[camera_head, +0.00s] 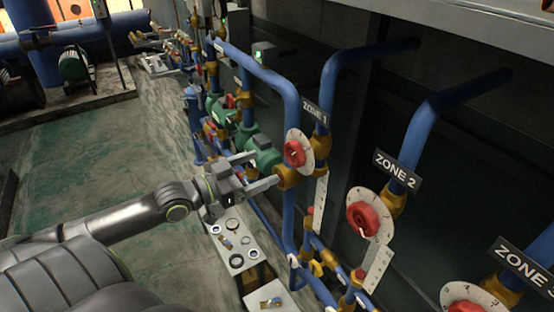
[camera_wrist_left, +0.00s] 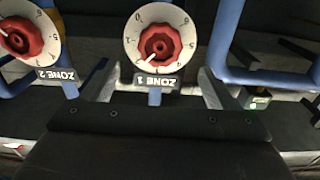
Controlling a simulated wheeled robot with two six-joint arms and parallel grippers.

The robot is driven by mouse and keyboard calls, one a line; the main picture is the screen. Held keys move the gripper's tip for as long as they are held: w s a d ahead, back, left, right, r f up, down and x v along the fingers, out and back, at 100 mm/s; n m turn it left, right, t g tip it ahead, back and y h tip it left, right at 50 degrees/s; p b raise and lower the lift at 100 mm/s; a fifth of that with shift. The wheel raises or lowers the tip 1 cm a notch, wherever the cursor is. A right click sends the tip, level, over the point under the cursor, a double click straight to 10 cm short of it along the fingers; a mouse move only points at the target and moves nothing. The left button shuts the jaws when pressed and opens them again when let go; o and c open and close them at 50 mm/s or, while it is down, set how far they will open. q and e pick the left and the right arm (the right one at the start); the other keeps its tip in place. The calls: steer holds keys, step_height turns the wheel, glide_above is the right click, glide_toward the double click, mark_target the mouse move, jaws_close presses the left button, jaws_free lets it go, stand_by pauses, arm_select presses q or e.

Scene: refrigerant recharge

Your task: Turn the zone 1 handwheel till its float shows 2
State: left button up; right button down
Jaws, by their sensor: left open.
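The zone 1 handwheel (camera_head: 295,153) is a red knob on a round white dial, under the ZONE 1 sign (camera_head: 315,112). It shows upside down in the left wrist view (camera_wrist_left: 159,43), with a white pointer mark toward the lower left. My left gripper (camera_head: 266,170) is open, its fingers reaching toward the handwheel from the left. In the left wrist view, the fingers (camera_wrist_left: 156,78) stand apart on either side of the dial's lower part, with nothing between them. A white scale strip (camera_head: 320,205) hangs below the dial; its float reading is too small to tell. My right gripper is not in view.
The zone 2 handwheel (camera_head: 363,218) and its dial stand to the right, with a zone 3 wheel (camera_head: 466,307) partly cut off. Blue pipes (camera_head: 290,215) run around the wheels. A bench (camera_head: 238,240) with small parts lies below my gripper. Open floor (camera_head: 90,165) is at left.

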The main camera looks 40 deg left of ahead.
mark_target(291, 156)
arm_select(q)
steer(key=b+x, duration=0.2)
steer(key=x, duration=0.5)
steer(key=shift+w, duration=0.15)
steer(key=shift+w+d, duration=0.15)
steer(key=shift+w, duration=0.1)
steer(key=shift+c, duration=0.3)
steer(key=c, duration=0.9)
steer(key=shift+n, duration=0.4)
steer(key=shift+n+p, duration=0.3)
